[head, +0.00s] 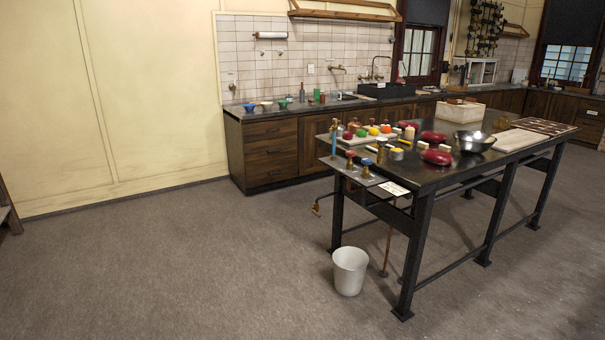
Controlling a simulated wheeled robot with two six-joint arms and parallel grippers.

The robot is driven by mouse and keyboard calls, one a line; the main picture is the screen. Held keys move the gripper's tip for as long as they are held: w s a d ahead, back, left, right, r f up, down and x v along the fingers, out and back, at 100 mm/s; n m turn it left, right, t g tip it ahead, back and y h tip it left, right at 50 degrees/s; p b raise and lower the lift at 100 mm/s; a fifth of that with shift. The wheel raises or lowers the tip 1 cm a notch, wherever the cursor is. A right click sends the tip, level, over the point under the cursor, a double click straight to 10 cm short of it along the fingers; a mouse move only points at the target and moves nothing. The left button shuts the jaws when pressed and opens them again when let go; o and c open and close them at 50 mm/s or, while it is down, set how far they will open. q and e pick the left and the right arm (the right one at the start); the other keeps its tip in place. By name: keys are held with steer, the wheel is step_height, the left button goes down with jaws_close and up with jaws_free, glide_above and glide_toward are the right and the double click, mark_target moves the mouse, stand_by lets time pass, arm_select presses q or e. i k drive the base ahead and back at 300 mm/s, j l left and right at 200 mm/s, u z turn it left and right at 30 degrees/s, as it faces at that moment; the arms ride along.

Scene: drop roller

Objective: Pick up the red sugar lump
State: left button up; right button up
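Two glossy dark red lumps lie on the dark worktable (474,172). The nearer red lump (436,157) is close to the table's front edge, and the farther red lump (433,137) lies behind it. Both are smooth and elongated; I cannot tell which one is the red sugar lump. Neither of my grippers is in view.
A metal bowl (474,140) stands right of the lumps, with a pale board (519,140) beyond. A white bucket (350,271) stands on the floor near the table. The left floor is clear.

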mark_target(347, 135)
steer(key=i, duration=0.7)
steer(key=i+j+z, duration=0.1)
steer(key=i, duration=0.65)
steer(key=i+j, duration=0.15)
steer(key=i, duration=0.55)
